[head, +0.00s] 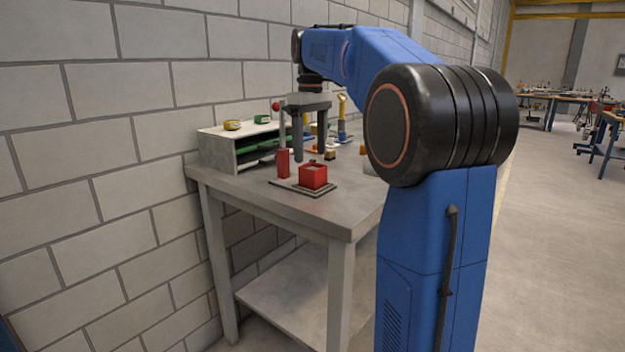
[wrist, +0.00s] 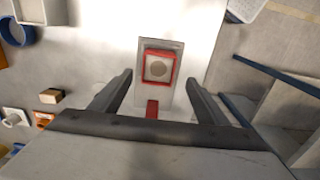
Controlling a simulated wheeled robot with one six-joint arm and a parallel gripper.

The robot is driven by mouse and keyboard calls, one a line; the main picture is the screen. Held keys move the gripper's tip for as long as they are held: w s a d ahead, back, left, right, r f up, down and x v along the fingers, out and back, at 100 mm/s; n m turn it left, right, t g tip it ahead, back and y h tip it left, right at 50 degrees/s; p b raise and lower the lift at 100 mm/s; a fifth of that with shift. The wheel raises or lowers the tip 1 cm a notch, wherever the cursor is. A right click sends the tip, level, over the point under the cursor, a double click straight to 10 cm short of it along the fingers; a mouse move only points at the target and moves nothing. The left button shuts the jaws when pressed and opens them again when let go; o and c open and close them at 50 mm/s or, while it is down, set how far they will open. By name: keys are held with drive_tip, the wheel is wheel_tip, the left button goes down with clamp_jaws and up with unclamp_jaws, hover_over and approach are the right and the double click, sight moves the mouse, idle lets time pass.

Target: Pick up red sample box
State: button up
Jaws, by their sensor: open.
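A red box (head: 313,177) with a raised top sits on a thin grey plate (head: 318,194) near the front corner of the table.
A grey shelf unit (head: 222,150) stands on the table (head: 240,188) against the block wall, with yellow and green items on top. Several small coloured parts and a blue-and-yellow item (head: 341,118) stand farther back. The table's front left is clear.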

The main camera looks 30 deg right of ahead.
sight(313, 167)
drive_tip(key=shift+s+d+f, duration=0.1)
drive_tip(key=shift+d+f, duration=0.05)
drive_tip(key=shift+f, duration=1.45)
drive_tip(key=shift+s+d+f, duration=0.1)
drive_tip(key=shift+f, duration=1.5)
drive_tip(key=shift+w, duration=0.1)
drive_tip(key=c, duration=1.4)
drive_tip(key=shift+r, duration=0.15)
